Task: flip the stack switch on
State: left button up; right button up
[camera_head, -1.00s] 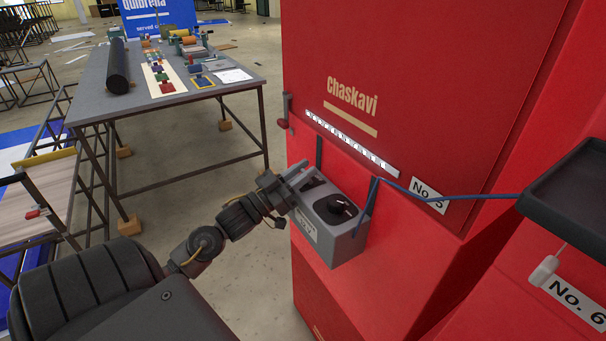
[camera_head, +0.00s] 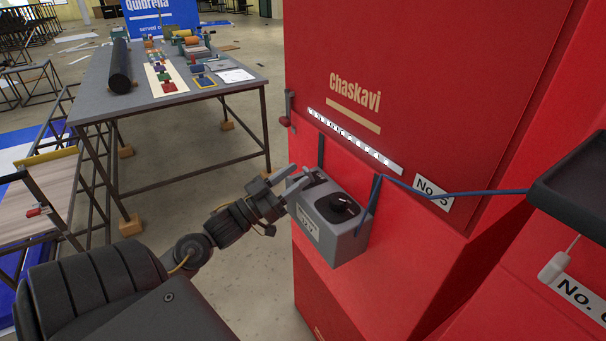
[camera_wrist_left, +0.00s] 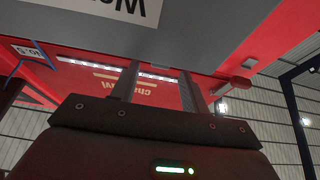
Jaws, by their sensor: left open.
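The stack switch appears to be the grey box (camera_head: 328,237) hung by dark straps on the front of the red cabinet (camera_head: 395,90). A black knob (camera_head: 338,208) sits on its top; its on or off position is not readable. My left gripper (camera_head: 297,178) is at the box's left end, its fingers apart with nothing seen between them. I cannot tell whether a finger touches the box. In the left wrist view the two fingers (camera_wrist_left: 160,85) are spread, and the grey box with its upside-down label (camera_wrist_left: 200,25) fills the top. My right gripper is not in view.
A blue cable (camera_head: 450,194) runs from the box to a black tray-like object (camera_head: 580,185) at the right. A small red-handled lever (camera_head: 286,120) is on the cabinet's left edge. A grey table (camera_head: 180,90) with several items stands at the back left.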

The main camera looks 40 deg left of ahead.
pick_arm(q)
jog(key=b+v, duration=0.1)
jog(key=v, duration=0.6)
jog(key=shift+s+b, duration=0.2)
jog(key=shift+b, duration=0.15)
jog(key=shift+f, duration=0.1)
